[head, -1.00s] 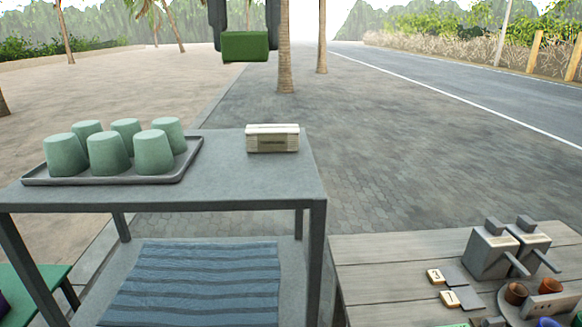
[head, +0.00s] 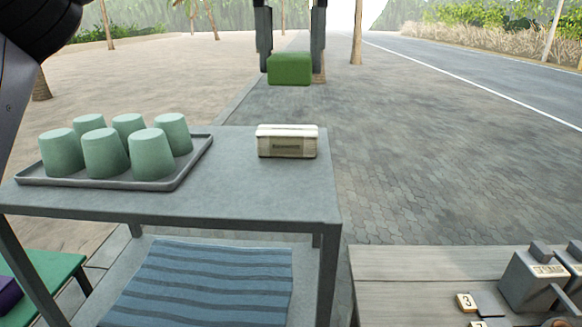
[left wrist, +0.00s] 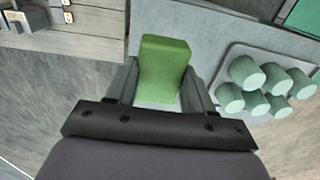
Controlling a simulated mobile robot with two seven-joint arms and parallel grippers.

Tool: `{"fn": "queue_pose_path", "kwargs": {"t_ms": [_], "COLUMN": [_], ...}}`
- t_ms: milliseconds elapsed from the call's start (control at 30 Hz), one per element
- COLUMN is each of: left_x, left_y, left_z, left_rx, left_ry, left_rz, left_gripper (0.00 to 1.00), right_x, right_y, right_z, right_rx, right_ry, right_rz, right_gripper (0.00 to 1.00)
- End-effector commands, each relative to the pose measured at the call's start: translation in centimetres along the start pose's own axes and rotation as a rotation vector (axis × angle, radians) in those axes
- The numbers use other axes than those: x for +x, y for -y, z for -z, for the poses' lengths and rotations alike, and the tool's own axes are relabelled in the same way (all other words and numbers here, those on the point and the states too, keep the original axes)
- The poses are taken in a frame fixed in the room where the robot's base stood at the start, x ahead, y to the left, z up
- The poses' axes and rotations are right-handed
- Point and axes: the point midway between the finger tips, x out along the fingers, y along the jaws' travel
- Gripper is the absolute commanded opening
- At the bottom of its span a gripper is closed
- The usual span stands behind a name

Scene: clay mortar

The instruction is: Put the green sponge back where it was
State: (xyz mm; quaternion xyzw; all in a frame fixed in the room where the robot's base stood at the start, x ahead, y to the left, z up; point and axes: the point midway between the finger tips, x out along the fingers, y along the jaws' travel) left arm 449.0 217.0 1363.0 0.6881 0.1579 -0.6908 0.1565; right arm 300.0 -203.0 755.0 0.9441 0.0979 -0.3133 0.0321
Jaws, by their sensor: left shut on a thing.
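The green sponge (head: 289,69) is held between the fingers of my left gripper (head: 290,62), high at the top middle of the head view. It hangs in the air above and beyond the far edge of the grey table (head: 235,195). In the left wrist view the sponge (left wrist: 163,70) sits between the two fingers of the gripper (left wrist: 160,85), with the table top behind it. A cream box with a label (head: 287,141) stands on the table, below the sponge in the head view. My right gripper is in neither view.
A tray (head: 178,184) with several upside-down green cups (head: 105,153) fills the table's left part. A blue striped cloth (head: 205,285) lies on the lower shelf. A wooden table (head: 410,280) with metal devices and number tiles is at right. The grey table's right front is clear.

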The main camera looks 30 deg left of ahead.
Motion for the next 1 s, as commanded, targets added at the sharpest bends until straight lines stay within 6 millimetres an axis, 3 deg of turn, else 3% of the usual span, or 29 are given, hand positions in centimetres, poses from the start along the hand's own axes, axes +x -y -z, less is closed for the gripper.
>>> {"fn": "queue_pose_path", "kwargs": {"t_ms": [600, 1000], "left_x": [9.3, 13.5], "left_y": [0.0, 0.1], "left_z": [0.0, 0.1], "left_rx": [0.001, -0.004], "left_ry": [0.002, -0.001], "left_rz": [-0.001, -0.001], "left_gripper": [0.28, 0.28], "right_x": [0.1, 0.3], "right_y": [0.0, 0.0], "right_z": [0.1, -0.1], "right_rx": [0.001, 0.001], "right_ry": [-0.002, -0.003], "right_rz": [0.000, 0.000], "right_gripper": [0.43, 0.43]}}
